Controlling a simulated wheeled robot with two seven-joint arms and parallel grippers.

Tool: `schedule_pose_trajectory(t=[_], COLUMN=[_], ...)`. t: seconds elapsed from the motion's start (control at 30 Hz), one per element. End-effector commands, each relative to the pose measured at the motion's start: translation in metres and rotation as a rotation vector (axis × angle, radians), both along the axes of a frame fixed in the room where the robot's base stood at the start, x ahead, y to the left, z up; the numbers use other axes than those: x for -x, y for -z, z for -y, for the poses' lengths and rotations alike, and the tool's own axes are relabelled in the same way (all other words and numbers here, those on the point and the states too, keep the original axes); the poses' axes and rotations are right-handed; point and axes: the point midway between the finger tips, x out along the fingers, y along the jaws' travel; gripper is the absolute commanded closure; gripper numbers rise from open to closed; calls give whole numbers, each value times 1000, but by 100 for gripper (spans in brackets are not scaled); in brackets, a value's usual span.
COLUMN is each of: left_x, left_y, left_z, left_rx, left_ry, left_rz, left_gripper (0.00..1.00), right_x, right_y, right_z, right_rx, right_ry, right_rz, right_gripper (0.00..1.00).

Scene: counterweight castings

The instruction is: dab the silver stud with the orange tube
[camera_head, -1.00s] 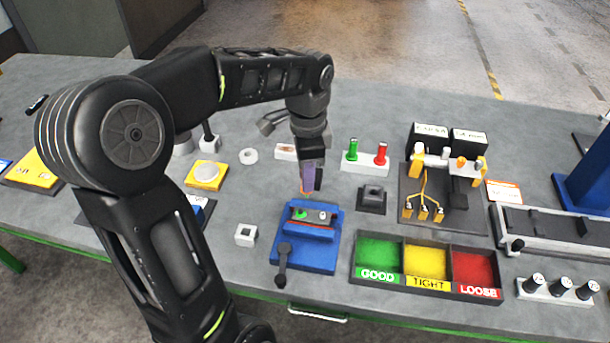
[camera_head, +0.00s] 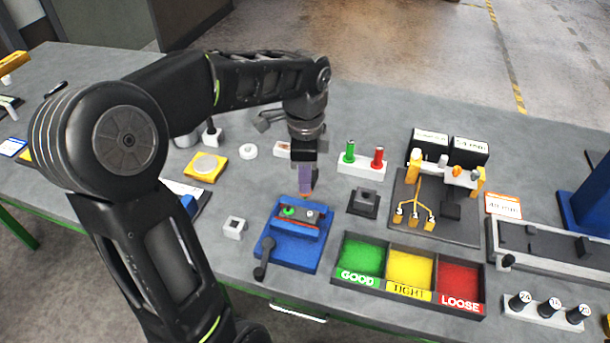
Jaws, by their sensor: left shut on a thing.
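My left gripper (camera_head: 305,176) points down above the far edge of a blue fixture (camera_head: 292,255). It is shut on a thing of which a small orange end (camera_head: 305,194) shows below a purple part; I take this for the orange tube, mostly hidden. The fixture holds a dark grey block with a green stud (camera_head: 288,211) on its left and the silver stud (camera_head: 310,213) on its right. The orange end is just beyond the silver stud in the picture, apparently apart from it. My right gripper is out of view.
A black lever (camera_head: 264,257) stands at the fixture's front left. A three-part green, yellow and red tray (camera_head: 385,295) lies to the right. A rack with green and red pegs (camera_head: 361,164) and a dark square block (camera_head: 363,201) stand near the gripper. A white block (camera_head: 235,227) is left.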

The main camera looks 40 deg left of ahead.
Motion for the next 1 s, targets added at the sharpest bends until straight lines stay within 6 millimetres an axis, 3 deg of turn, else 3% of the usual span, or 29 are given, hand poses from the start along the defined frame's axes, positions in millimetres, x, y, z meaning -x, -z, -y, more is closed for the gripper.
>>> schedule_pose_trajectory(t=[0.5, 1.0], left_x=[0, 0], left_y=[39, 41], left_z=[0, 0], left_rx=[1, 0], left_ry=[-1, -1], left_rz=[-1, 0], left_gripper=[100, 100], right_x=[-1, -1], right_y=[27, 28], right_z=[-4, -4], right_rx=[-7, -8], right_ry=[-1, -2], right_rz=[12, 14], right_gripper=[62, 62])
